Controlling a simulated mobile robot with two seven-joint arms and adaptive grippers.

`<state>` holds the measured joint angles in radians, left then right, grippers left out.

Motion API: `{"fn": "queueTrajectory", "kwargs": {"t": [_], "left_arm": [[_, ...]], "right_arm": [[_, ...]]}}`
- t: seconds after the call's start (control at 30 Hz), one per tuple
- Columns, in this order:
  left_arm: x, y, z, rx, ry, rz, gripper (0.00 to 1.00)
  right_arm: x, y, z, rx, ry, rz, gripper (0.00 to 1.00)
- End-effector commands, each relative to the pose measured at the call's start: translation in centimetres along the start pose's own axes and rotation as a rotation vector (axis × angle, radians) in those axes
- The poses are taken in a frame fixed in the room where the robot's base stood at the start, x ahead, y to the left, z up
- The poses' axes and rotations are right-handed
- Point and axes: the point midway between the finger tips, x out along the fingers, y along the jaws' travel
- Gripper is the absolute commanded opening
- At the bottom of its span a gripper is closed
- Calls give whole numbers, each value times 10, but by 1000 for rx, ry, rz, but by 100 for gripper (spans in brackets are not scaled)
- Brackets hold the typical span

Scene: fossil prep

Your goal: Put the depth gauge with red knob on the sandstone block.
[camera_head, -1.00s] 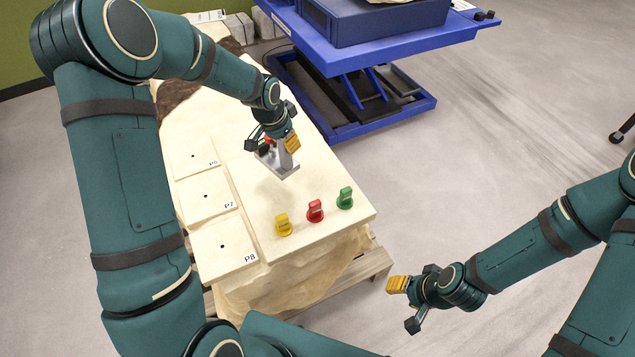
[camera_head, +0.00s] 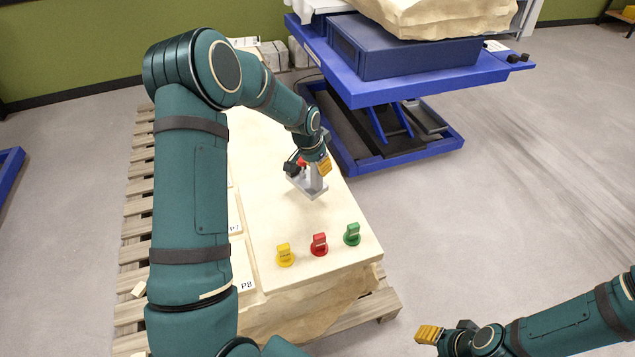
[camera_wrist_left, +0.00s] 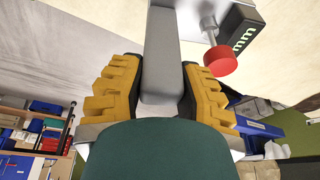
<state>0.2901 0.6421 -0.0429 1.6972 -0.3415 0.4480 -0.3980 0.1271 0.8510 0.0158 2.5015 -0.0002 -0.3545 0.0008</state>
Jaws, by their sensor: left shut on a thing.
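The depth gauge (camera_head: 314,183) has a grey metal post and foot. In the left wrist view its grey post (camera_wrist_left: 162,55), red knob (camera_wrist_left: 220,61) and black "mm" display (camera_wrist_left: 240,38) show. My left gripper (camera_head: 318,163) is shut on the post, with a yellow finger pad on each side. The gauge is upright over the sandstone block (camera_head: 270,175), a broad cream slab. I cannot tell whether its foot touches the surface. My right gripper (camera_head: 430,334) is at the bottom right, partly cut off, away from the block.
Numbered plates lie left, partly behind my left arm. A blue lift table (camera_head: 420,82) carries a blue crate (camera_head: 415,58) with a pale rock (camera_head: 450,14).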

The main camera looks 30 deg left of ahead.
Motion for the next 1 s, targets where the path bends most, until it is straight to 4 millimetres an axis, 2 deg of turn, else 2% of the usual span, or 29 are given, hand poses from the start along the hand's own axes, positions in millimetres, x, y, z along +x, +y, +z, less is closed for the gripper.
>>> {"fn": "queueTrajectory", "kwargs": {"t": [0.5,0.9,0.93,0.97,1.0], "left_arm": [[47,2,13,1,6,-2,0],[51,2,14,2,6,-2,0],[52,2,15,1,2,0,47],[51,2,15,1,2,0,57],[51,2,15,1,2,0,58]], "right_arm": [[11,4,-1,0,6,1,47],[14,5,-1,-1,7,1,47],[13,5,-2,-1,7,1,47],[13,5,-2,-1,7,1,47],[13,5,-2,-1,7,1,47]]}}
